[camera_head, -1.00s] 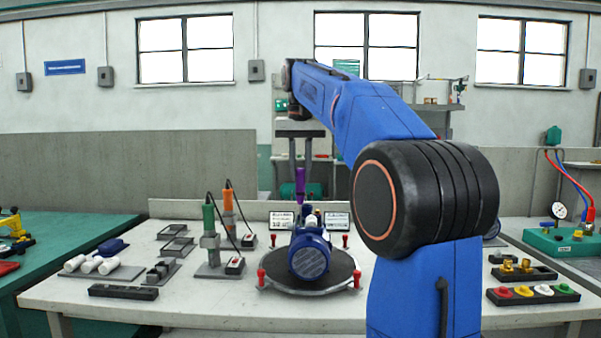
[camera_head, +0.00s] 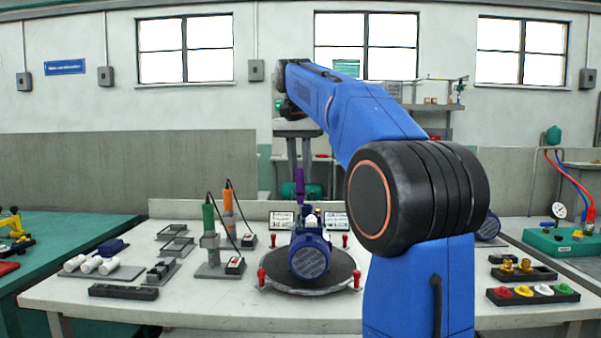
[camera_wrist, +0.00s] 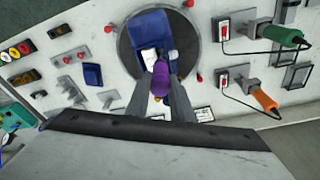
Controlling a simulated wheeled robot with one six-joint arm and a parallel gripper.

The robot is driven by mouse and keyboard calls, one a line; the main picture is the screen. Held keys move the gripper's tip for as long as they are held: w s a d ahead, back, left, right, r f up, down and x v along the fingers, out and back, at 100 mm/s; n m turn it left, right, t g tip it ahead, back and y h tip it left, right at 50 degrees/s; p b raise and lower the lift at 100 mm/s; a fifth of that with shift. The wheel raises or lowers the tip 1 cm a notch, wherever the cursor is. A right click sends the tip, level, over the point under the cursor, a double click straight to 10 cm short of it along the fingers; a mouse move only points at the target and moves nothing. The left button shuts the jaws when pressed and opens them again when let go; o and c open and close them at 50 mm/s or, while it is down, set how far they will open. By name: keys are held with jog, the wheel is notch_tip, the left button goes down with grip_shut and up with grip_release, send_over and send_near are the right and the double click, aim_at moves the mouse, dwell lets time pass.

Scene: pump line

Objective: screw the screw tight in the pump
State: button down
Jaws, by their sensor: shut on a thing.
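The blue pump (camera_head: 309,258) stands on a dark round turntable (camera_head: 340,270) in the middle of the table. In the wrist view the pump (camera_wrist: 150,25) lies just beyond my fingers. My gripper (camera_head: 299,168) points down, shut on a purple screwdriver-like tool (camera_head: 299,186), which hangs upright over the pump's top. The tool's purple handle also shows between my fingers in the wrist view (camera_wrist: 160,80). Its lower end is small against the pump's light upper parts; I cannot tell whether it touches. I cannot make out the screw.
Green (camera_head: 209,220) and orange (camera_head: 228,200) tools stand in holders left of the turntable. Red posts (camera_head: 262,275) ring the turntable. Trays with small coloured parts (camera_head: 533,294) lie at the right. White cylinders and dark blocks lie at the left. The front of the table is clear.

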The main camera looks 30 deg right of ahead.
jog(key=m, duration=0.4)
jog(key=shift+m+g, duration=0.3)
jog(key=shift+g, duration=0.1)
jog(key=shift+r, duration=0.4)
dwell(0.3)
jog(key=n, duration=0.5)
jog(key=shift+t, duration=0.4)
jog(key=n, duration=0.4)
jog(key=shift+n+t+y, duration=0.3)
jog(key=n, duration=0.4)
jog(key=shift+n+y, duration=0.3)
jog(key=n, duration=0.4)
jog(key=shift+y, duration=0.4)
